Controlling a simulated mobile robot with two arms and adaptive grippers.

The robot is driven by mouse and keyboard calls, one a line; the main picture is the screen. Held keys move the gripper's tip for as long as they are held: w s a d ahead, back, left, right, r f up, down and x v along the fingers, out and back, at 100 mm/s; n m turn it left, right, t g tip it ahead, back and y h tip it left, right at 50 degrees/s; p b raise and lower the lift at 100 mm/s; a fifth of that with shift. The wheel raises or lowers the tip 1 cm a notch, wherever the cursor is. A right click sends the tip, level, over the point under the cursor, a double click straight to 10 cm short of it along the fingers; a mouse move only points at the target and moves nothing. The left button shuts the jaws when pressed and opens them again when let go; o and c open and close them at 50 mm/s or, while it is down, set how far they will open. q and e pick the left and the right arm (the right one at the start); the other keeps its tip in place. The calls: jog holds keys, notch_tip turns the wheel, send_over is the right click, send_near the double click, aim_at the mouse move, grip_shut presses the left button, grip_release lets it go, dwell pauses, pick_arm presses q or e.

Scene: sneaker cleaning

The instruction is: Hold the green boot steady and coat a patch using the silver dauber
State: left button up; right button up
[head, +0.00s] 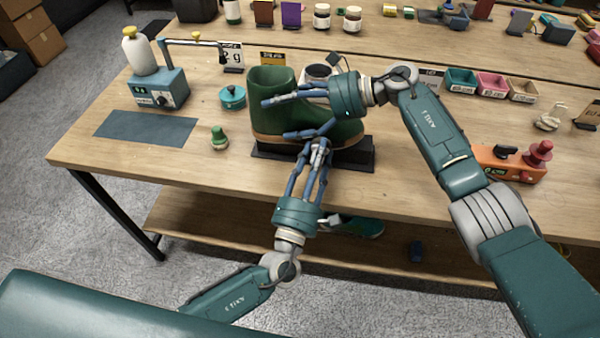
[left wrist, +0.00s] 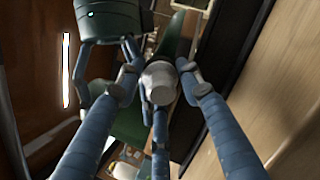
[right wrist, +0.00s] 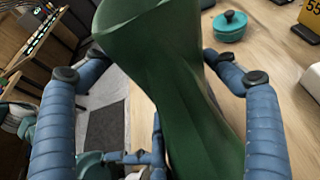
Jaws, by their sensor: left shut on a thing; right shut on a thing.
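The green boot (head: 270,88) stands upright on a dark base (head: 352,158) near the table's front edge. My right gripper (head: 280,118) reaches in from the right with its fingers around the boot; in the right wrist view the boot (right wrist: 160,60) fills the space between them. My left gripper (head: 318,148) is in front of the boot, low at its right side, shut on the silver dauber. The dauber's grey end (left wrist: 160,80) shows between the fingers in the left wrist view. Whether its tip touches the boot is hidden.
A teal lidded pot (head: 232,97) and a small green-topped bottle (head: 219,139) stand left of the boot. A blue device (head: 160,92) and a dark mat (head: 147,129) lie further left. An orange device (head: 510,165) and coloured trays (head: 461,80) are at right.

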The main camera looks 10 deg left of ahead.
pick_arm(q)
jog(key=shift+d, duration=0.15)
pick_arm(e)
jog(key=shift+s+f, duration=0.2)
pick_arm(q)
jog(key=shift+a, duration=2.95)
pick_arm(e)
jog(key=shift+w, duration=0.15)
pick_arm(q)
jog(key=shift+s+d, duration=0.25)
jog(key=shift+s, duration=1.05)
jog(key=shift+s+d, duration=0.2)
jog(key=shift+s, duration=1.05)
jog(key=shift+s, duration=0.1)
